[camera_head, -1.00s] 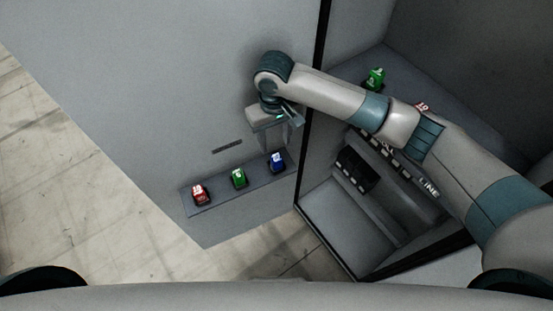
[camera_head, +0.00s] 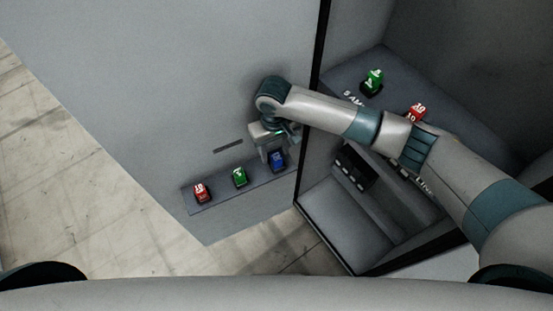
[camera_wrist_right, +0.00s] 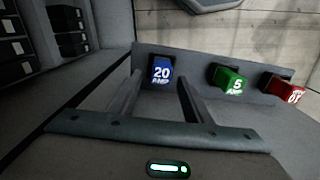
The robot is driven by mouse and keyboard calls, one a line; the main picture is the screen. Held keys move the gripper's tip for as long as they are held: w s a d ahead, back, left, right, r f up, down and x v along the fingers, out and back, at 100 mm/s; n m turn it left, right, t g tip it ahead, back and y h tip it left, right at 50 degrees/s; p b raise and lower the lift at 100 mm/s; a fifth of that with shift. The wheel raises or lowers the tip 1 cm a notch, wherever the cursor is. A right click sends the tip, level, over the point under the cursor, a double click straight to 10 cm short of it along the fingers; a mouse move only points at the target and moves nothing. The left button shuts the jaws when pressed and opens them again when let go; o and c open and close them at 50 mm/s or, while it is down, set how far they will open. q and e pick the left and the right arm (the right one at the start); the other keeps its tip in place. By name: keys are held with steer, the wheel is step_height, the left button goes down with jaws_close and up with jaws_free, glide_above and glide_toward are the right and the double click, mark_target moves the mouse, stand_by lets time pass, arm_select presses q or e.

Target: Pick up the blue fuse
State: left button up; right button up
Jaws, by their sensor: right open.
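The blue fuse (camera_head: 278,161), marked 20 AMP, sits at the right end of a narrow grey shelf (camera_head: 222,193) on the panel. It also shows in the right wrist view (camera_wrist_right: 161,70), framed between the finger tips. My right gripper (camera_head: 275,154) is open and close to the blue fuse, with one finger on either side in the wrist view. I cannot tell whether the fingers touch it. My left gripper is not in view.
A green fuse (camera_head: 239,177) and a red fuse (camera_head: 201,193) stand left of the blue one on the shelf. An open cabinet at right holds another green fuse (camera_head: 373,80), a red fuse (camera_head: 416,112) and dark slots (camera_head: 354,168).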

mark_target(275, 154)
steer(key=shift+f, duration=0.85)
jaws_close()
steer(key=shift+r, duration=0.15)
steer(key=r+p, duration=0.2)
steer(key=shift+p, duration=0.35)
step_height(275, 154, up, 2)
steer(key=shift+r+p, duration=0.25)
steer(key=shift+p, duration=0.45)
steer(key=s+d+r, duration=0.5)
steer(key=s+r, duration=0.1)
steer(key=s, duration=0.4)
steer(key=shift+s+d+r+b, duration=0.15)
steer(key=shift+d+b, duration=0.1)
steer(key=shift+b, duration=0.05)
